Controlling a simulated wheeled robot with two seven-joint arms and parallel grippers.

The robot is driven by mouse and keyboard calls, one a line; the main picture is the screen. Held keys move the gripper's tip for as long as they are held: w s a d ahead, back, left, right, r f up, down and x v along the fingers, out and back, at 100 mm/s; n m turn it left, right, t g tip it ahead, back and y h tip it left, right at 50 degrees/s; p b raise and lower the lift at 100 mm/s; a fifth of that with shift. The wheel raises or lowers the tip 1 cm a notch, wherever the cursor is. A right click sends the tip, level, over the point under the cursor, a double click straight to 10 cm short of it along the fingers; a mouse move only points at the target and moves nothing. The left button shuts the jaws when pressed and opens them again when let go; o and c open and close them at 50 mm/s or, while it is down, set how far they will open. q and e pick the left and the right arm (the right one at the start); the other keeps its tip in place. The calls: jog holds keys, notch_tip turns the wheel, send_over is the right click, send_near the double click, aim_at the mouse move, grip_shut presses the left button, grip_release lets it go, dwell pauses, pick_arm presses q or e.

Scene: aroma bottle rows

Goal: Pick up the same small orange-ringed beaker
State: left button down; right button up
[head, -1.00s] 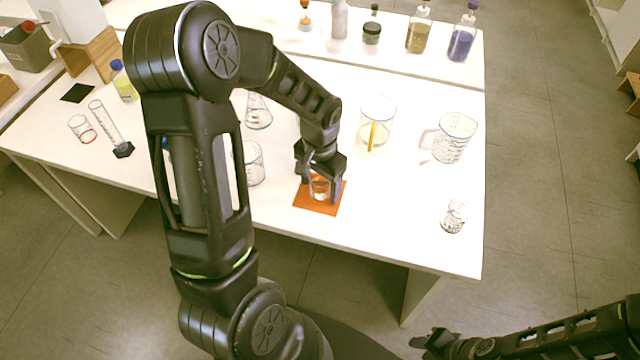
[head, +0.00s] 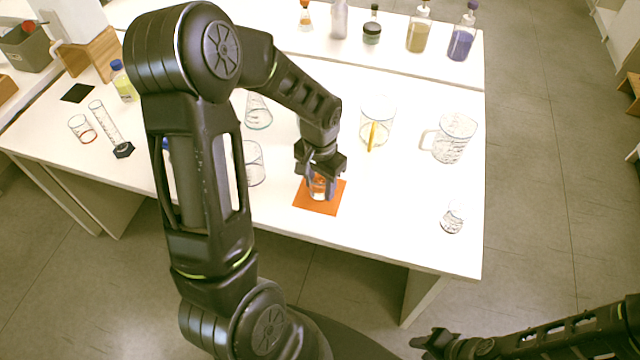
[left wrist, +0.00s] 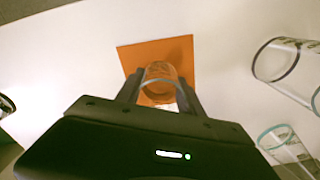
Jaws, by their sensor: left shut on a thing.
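A small clear beaker (head: 319,190) is between the fingers of my left gripper (head: 320,182), over the orange mat (head: 330,207). My left gripper is shut on it. In the left wrist view the beaker (left wrist: 160,76) shows between the two dark fingers, against the orange mat (left wrist: 130,58). The orange behind the clear glass makes its ring colour hard to tell. I cannot tell whether its base touches the mat. My right gripper (head: 432,341) is low at the right, off the table, and its opening is unclear.
A clear beaker (head: 254,164) stands left of the mat. A tall beaker with a yellow rod (head: 377,122), a handled jug (head: 455,138) and a small beaker (head: 453,217) stand to the right. A red-ringed beaker (head: 82,128) is at far left. The front table edge is close to the mat.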

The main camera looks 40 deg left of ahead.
pick_arm(q)
jog(key=shift+r, duration=0.15)
notch_tip(320, 180, up, 10)
dwell(1.1)
jog(key=shift+f+b, duration=0.2)
jog(key=shift+b, duration=0.1)
dwell(0.4)
